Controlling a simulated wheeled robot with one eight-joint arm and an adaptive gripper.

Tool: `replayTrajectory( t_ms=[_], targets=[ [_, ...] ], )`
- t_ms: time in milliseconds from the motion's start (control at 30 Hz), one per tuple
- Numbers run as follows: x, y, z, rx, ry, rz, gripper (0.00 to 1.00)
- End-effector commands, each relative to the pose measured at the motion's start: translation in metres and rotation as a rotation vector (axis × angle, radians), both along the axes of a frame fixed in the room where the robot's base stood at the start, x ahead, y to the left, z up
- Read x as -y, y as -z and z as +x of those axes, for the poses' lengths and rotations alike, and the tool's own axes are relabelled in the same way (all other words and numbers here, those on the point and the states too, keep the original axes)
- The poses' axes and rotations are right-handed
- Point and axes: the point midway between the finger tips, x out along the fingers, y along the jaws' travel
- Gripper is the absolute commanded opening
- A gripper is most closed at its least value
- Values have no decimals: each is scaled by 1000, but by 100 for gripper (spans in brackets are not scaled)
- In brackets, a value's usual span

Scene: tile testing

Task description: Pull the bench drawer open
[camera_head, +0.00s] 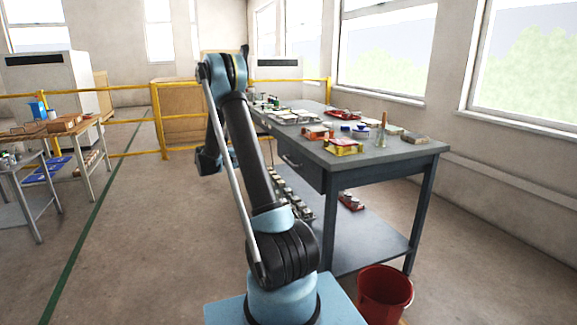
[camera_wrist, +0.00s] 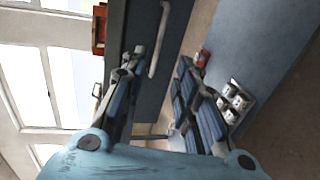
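The grey bench (camera_head: 415,150) stands right of my arm in the head view. Its drawer (camera_head: 310,174) is under the top and looks shut, with a bar handle (camera_head: 291,160) on its front. In the wrist view, which is turned sideways, the handle (camera_wrist: 160,40) is a pale bar against the dark drawer front (camera_wrist: 140,25). My gripper (camera_wrist: 157,67) is open and empty. The handle's lower end shows between the fingertips in the picture, beyond them; contact is not visible. In the head view my arm hides most of the gripper.
The bench top holds a red and yellow box (camera_head: 343,146), a glass flask (camera_head: 382,137) and several trays. A lower shelf (camera_head: 370,240) carries small parts. A red bucket (camera_head: 384,293) stands near my base. Yellow rails (camera_head: 160,120) run behind.

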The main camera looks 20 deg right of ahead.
Motion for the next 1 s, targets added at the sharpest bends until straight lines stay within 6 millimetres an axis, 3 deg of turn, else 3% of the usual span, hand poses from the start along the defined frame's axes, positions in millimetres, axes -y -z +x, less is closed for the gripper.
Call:
replayTrajectory(
  t_ms=[267, 1000],
  targets=[
    [20, 6, 2, 2, 2, -7, 28],
    [144, 32, 6, 2, 3, -6, 28]
  ],
)
